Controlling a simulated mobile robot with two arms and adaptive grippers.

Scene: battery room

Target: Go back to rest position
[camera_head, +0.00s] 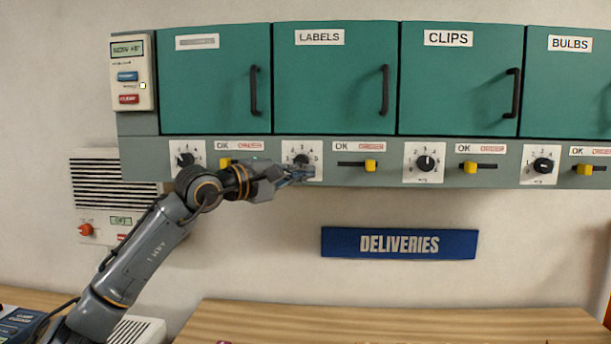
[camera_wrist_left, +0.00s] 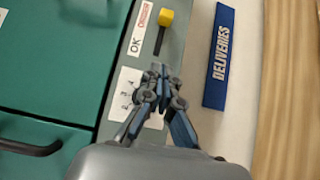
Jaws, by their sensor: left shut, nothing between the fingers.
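My left gripper (camera_head: 300,176) is shut and empty. In the head view it is in front of the lower edge of the dial plate under the LABELS cabinet (camera_head: 326,75), overlapping the dial (camera_head: 302,159) from below. In the left wrist view the closed fingertips (camera_wrist_left: 160,72) show against the grey strip, over the edge of the white dial plate (camera_wrist_left: 126,92). I cannot tell whether they touch it. My right gripper is not in view.
Teal cabinets run along the wall, with dials and yellow sliders (camera_head: 370,166) below. A blue DELIVERIES sign (camera_head: 399,243) hangs under them. A wooden counter (camera_head: 390,322) lies below. A vented box (camera_head: 100,185) is at left. Space before the sign is free.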

